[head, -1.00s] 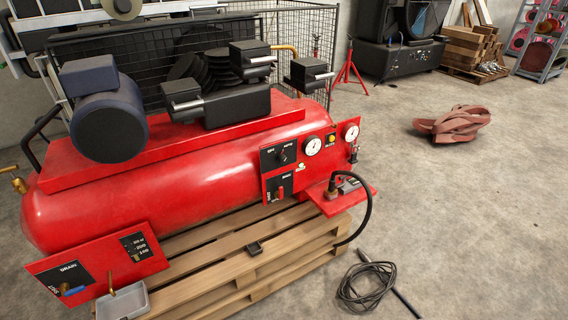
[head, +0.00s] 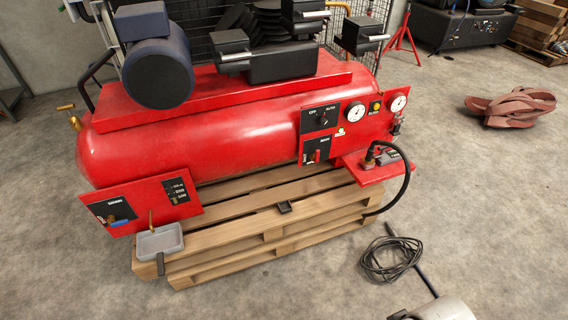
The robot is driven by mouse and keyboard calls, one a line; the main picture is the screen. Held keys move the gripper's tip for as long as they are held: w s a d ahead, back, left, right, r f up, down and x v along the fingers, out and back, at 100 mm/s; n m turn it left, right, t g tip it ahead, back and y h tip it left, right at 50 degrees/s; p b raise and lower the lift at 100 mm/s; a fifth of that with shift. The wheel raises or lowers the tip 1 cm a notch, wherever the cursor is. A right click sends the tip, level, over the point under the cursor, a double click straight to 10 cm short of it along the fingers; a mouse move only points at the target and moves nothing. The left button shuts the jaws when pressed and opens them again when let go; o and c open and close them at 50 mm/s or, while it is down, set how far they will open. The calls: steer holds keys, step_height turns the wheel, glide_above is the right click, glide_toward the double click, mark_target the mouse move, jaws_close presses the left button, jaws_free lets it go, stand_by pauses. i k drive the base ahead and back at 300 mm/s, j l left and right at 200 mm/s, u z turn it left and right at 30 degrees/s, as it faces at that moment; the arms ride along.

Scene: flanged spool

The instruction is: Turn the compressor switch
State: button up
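The red compressor (head: 220,140) lies along a wooden pallet in the head view. Its switch (head: 323,120) is a small dark knob on a black plate with an OFF and an AUTO mark, at the right part of the tank's front. The knob's exact pointing is too small to tell. Below it is a second black plate with a small lever (head: 316,155). Two round white gauges (head: 355,111) (head: 398,103) and a yellow button (head: 376,107) sit to the right of the switch. My gripper is not in view.
The pallet (head: 285,222) juts out in front of the tank. A black hose (head: 403,185) loops off the right shelf. A coiled cable (head: 388,258), a dark rod (head: 415,262) and a pale rounded object (head: 445,309) are at lower right. Concrete floor (head: 490,190) is open at right.

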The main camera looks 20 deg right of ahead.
mark_target(322, 122)
steer(key=i+j+z, duration=0.1)
steer(key=i+z, duration=0.2)
steer(key=i, duration=0.25)
steer(key=i+j+z, duration=0.3)
steer(key=i, duration=0.25)
